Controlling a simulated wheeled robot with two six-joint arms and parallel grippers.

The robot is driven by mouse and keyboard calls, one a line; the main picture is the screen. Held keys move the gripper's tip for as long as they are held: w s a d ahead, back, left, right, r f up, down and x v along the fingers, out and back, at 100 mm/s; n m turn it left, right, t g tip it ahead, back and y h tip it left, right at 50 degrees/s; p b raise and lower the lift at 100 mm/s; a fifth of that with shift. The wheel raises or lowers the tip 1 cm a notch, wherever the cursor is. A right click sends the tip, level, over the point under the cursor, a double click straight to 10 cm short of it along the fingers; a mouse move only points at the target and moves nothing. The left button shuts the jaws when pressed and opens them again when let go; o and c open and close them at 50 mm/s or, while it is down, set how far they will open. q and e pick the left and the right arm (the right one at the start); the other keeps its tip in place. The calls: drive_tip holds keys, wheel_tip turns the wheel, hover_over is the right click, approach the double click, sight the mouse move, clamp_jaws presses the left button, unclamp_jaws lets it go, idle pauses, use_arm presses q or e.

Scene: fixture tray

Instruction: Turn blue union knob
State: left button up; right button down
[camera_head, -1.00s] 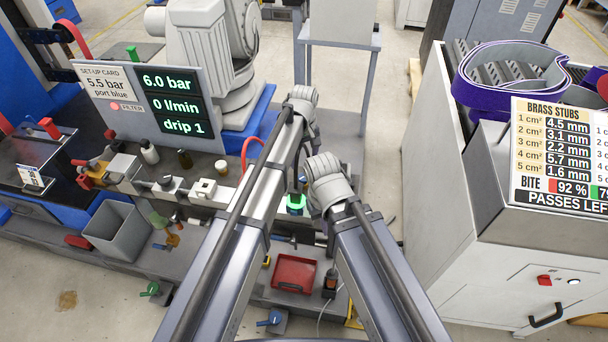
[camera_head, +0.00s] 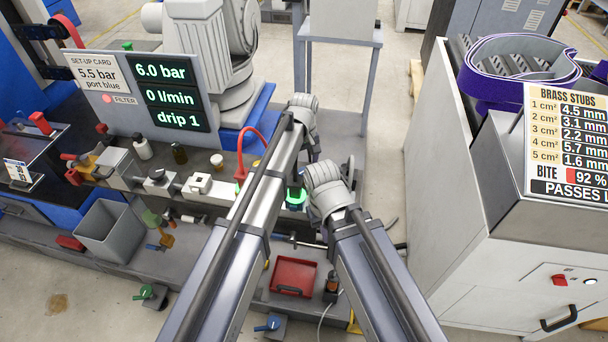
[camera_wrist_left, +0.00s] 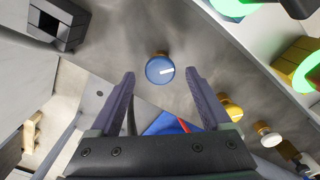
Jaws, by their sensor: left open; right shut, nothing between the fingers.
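A round blue knob (camera_wrist_left: 160,70) with a white mark line sits on a brass stem in the left wrist view. My left gripper (camera_wrist_left: 160,76) is open, with one finger to either side of the knob in the picture. No contact shows, and I cannot tell how far beyond the fingertips the knob is. In the head view the knob is hidden behind my arms. My right gripper (camera_head: 325,233) is low at the end of the right arm, shut and empty, its fingers mostly hidden by the wrist.
A yellow knob (camera_wrist_left: 232,109) and a white-capped knob (camera_wrist_left: 268,134) stand near the blue one. Green-lit rings (camera_wrist_left: 305,62) lie to the right. A display (camera_head: 170,95) reads 6.0 bar, 0 l/min, drip 1; its card says 5.5 bar, port blue. A red tray (camera_head: 293,277) sits below.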

use_arm(q)
drive_tip(key=shift+f+b, duration=0.5)
drive_tip(key=shift+f, duration=0.4)
use_arm(e)
drive_tip(key=shift+f, duration=0.9)
use_arm(q)
drive_tip(key=shift+c, duration=0.3)
clamp_jaws()
drive_tip(key=m, duration=0.4)
drive_tip(key=shift+m, duration=0.4)
drive_tip(key=m, duration=0.4)
drive_tip(key=shift+m, duration=0.6)
